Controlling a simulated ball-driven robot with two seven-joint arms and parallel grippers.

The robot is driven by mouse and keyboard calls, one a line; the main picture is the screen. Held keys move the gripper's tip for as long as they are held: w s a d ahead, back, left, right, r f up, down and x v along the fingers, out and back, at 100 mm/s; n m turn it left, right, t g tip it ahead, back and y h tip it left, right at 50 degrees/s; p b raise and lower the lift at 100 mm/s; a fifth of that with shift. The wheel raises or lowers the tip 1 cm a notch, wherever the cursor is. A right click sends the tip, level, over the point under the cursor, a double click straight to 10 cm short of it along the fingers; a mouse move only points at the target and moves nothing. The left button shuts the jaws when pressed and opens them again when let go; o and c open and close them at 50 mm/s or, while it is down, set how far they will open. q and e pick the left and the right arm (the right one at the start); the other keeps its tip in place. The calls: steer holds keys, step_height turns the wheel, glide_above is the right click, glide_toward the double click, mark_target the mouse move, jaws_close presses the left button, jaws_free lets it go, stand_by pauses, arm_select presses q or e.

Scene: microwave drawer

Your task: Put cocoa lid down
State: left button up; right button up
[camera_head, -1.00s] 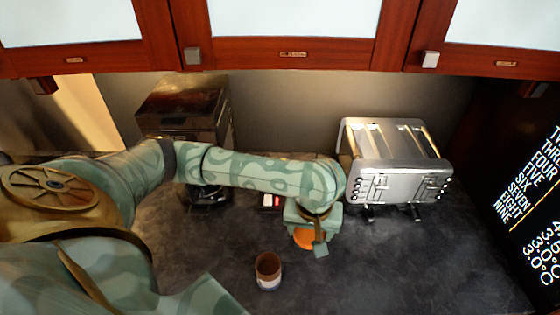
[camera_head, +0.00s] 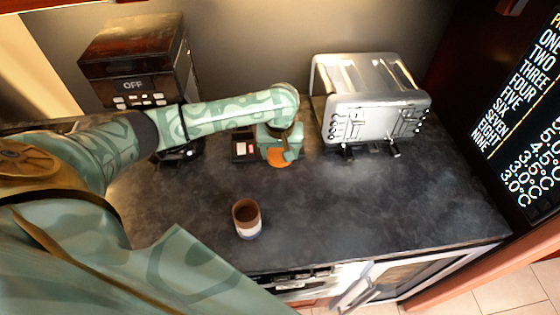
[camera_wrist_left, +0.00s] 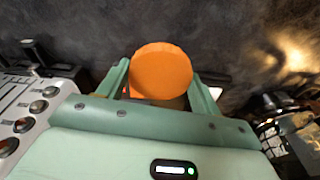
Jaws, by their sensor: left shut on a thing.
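The cocoa lid (camera_wrist_left: 162,70) is a round orange disc between the two fingers of my left gripper (camera_wrist_left: 160,84) in the left wrist view. In the head view the lid (camera_head: 279,158) shows as an orange patch just below my left gripper (camera_head: 281,150), over the dark counter. My left gripper is shut on the lid. I cannot tell whether the lid touches the counter. An open cup-shaped container (camera_head: 247,218) with brown inside stands upright on the counter, nearer the front edge and left of the gripper. My right gripper is not in view.
A silver toaster (camera_head: 370,105) stands to the right of my left gripper. A coffee machine (camera_head: 140,60) stands at the back left. A small dark box (camera_head: 244,146) lies just left of the gripper. The counter (camera_head: 370,210) is clear at front right.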

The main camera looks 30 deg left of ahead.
mark_target(280, 154)
arm_select(q)
step_height(280, 154, down, 3)
steer(key=shift+f+b, duration=0.15)
steer(key=shift+b, duration=0.4)
steer(key=shift+w+a+f, duration=0.1)
steer(key=shift+f, duration=0.05)
steer(key=shift+f+p, duration=0.4)
steer(key=shift+f, duration=0.05)
steer(key=o, duration=1.1)
